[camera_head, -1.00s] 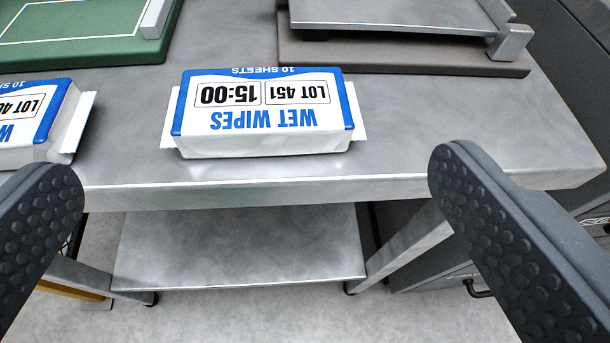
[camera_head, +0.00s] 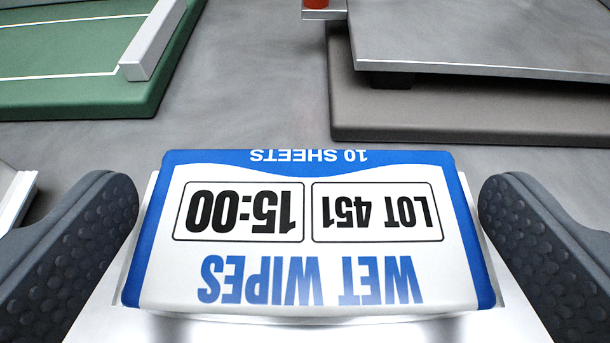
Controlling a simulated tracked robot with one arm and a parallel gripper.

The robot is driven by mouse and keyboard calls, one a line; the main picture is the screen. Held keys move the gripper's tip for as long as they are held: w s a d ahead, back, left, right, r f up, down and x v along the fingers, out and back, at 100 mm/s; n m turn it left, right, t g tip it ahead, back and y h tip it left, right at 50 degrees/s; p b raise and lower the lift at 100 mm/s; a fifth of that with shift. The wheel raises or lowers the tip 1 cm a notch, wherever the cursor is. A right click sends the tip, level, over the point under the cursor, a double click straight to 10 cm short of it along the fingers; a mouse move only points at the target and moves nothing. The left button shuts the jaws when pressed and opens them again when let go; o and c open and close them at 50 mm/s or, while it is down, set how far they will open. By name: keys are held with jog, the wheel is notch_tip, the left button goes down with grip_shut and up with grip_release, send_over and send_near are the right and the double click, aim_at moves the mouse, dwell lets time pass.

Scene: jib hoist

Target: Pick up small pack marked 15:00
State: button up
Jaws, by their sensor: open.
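The small pack marked 15:00 (camera_head: 310,265) is a white and blue wet wipes pack with LOT 451 and 10 SHEETS printed on it. Its print is upside down in the picture. It lies flat on the grey metal table (camera_head: 255,70). My gripper (camera_head: 308,225) is open, with one dark studded finger on the left of the pack and one on the right. Gaps show between the fingers and the pack's blue edges, and the pack's pale end flaps reach toward the fingers. I cannot tell whether the fingers touch the flaps.
A green board (camera_head: 70,95) with white lines and a grey bar lies at the back left. A grey-brown base (camera_head: 450,115) with a raised metal plate (camera_head: 480,35) stands at the back right. Part of another white pack (camera_head: 15,200) shows beyond the left finger.

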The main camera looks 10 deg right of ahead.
aim_at(306, 191)
jog(key=shift+b+x, duration=0.3)
jog(key=shift+x, duration=1.5)
jog(key=c, duration=0.6)
